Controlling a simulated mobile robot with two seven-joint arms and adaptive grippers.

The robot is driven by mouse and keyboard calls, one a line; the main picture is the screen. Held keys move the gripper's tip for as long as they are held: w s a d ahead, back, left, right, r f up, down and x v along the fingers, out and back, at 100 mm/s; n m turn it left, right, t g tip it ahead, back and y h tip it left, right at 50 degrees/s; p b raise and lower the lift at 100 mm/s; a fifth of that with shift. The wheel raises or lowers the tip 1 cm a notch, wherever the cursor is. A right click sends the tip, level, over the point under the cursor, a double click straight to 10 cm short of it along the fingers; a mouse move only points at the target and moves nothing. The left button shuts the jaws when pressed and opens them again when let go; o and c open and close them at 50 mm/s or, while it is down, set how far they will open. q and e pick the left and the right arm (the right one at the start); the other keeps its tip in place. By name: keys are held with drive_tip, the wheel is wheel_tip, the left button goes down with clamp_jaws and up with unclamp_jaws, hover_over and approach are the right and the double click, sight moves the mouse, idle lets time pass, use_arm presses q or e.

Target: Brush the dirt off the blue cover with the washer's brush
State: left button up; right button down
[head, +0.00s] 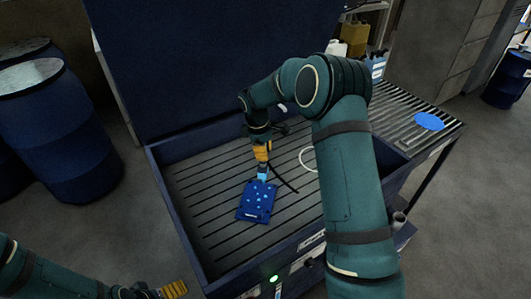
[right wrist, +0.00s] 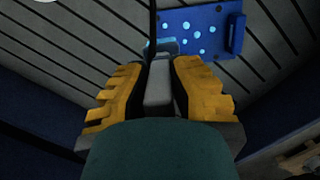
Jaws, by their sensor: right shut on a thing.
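The blue cover (head: 250,213) lies on the slatted floor of the washer's basin, with several light blue spots on its face. It also shows at the top of the right wrist view (right wrist: 222,42). My right gripper (head: 262,152) is shut on the grey handle of the brush (right wrist: 158,88). The light blue brush head (head: 263,173) is at the cover's upper edge; I cannot tell whether it touches. My left gripper (head: 162,292) is partly cut off at the bottom left, away from the basin; its opening is unclear.
The washer's basin wall (head: 176,220) surrounds the cover, and its raised lid (head: 200,65) stands behind. A white hose loop (head: 303,160) and a dark cable lie right of the brush. A blue disc (head: 429,121) rests on the roller table. Blue drums (head: 62,130) stand left.

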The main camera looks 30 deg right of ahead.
drive_tip(key=shift+r+p, duration=0.5)
drive_tip(key=shift+r, duration=0.65)
drive_tip(key=shift+a, duration=0.1)
